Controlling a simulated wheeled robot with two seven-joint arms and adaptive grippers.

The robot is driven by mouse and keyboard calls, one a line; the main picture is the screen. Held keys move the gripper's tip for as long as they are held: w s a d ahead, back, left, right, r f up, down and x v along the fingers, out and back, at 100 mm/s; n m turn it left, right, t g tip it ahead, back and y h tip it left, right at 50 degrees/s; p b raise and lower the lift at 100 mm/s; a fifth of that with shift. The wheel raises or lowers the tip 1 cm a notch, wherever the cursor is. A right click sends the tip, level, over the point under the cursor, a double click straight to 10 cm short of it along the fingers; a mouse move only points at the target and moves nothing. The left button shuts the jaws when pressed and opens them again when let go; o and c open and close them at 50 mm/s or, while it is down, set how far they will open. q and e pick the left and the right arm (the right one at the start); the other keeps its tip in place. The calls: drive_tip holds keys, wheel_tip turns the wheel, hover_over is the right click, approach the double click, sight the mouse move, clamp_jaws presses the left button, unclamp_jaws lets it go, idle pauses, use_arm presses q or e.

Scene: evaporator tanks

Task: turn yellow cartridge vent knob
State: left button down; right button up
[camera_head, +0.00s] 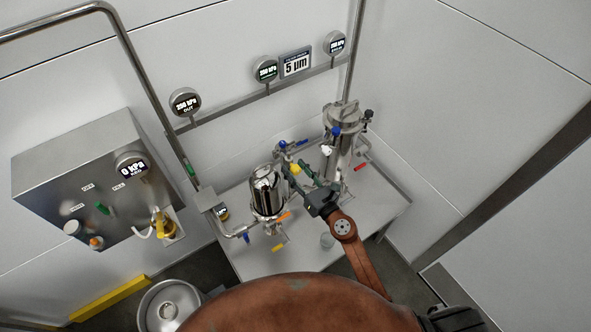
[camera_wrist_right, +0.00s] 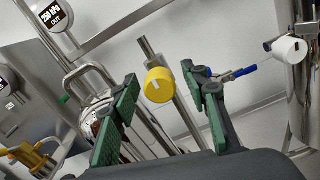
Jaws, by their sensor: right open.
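The yellow cartridge vent knob (camera_wrist_right: 159,85) sits on the end of a metal stem in the right wrist view. A white mark shows on its face. In the head view the yellow knob (camera_head: 295,169) is small, between the two steel vessels. My right gripper (camera_head: 308,178) is open near it. In the right wrist view the green fingers of my right gripper (camera_wrist_right: 163,95) stand on either side of the knob with gaps on both sides. The knob appears beyond the fingers, and I cannot tell how far. My left gripper is not in view.
A polished steel housing (camera_head: 267,192) stands left of the gripper, and a taller steel vessel (camera_head: 340,145) stands right. A blue-handled valve (camera_wrist_right: 237,72) and a white knob (camera_wrist_right: 289,49) are close on the right. The table (camera_head: 376,211) has free room at its right.

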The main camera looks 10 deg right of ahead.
clamp_jaws()
idle(0.4)
drive_tip(key=shift+m, duration=0.5)
drive_tip(key=m+p, duration=0.2)
drive_tip(key=m, duration=0.1)
drive_tip(key=shift+m, duration=0.4)
drive_tip(key=m+p, duration=0.2)
drive_tip(key=m, duration=0.4)
drive_tip(key=shift+m, duration=0.4)
unclamp_jaws()
